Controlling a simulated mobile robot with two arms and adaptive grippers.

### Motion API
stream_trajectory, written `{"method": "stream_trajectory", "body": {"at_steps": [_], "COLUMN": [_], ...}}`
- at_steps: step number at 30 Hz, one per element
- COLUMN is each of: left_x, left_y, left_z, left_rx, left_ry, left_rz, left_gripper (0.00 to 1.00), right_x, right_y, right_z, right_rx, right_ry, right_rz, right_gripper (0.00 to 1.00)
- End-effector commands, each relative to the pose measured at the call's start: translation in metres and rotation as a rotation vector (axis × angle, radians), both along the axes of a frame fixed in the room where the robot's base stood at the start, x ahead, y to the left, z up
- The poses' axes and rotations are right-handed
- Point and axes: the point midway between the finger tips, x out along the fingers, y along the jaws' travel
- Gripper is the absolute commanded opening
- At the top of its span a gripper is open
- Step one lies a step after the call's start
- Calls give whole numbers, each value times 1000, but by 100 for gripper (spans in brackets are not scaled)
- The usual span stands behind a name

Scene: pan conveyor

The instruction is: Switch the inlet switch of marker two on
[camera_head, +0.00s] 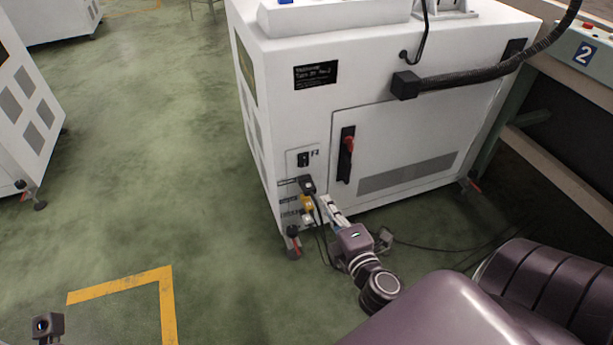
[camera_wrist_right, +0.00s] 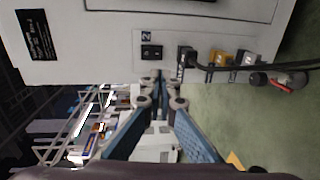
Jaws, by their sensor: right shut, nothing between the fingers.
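The inlet switch is a small black switch (camera_head: 303,159) on a light plate on the white machine's front, beside a "2" label. It also shows in the right wrist view (camera_wrist_right: 151,52), with the "2" label (camera_wrist_right: 147,36) next to it. My right gripper (camera_head: 327,203) is shut and empty, a little below and to the right of the switch in the head view. In the right wrist view its fingertips (camera_wrist_right: 160,77) meet close to the switch plate; I cannot tell whether they touch the machine. The switch's exact position is too small to read. My left gripper is not in view.
Below the switch are a black plug (camera_head: 306,184) with a cable and a yellow connector (camera_head: 308,203). A red-handled black switch (camera_head: 347,152) sits to the right. A thick black hose (camera_head: 490,72) crosses the machine's upper right. Green floor is free at left.

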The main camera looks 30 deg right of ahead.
Motion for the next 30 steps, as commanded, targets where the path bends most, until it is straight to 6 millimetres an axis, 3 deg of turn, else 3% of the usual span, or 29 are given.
{"method": "stream_trajectory", "body": {"at_steps": [14,20,30], "left_x": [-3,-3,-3], "left_y": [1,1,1], "left_z": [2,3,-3], "left_rx": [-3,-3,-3], "left_ry": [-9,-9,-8], "left_rz": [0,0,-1], "left_gripper": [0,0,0], "right_x": [6,35,100], "right_y": [-1,-8,-25], "right_z": [2,-1,-10], "right_rx": [-7,-9,-10], "right_ry": [-4,-6,-6], "right_rz": [2,3,0], "right_gripper": [0,0,0]}}
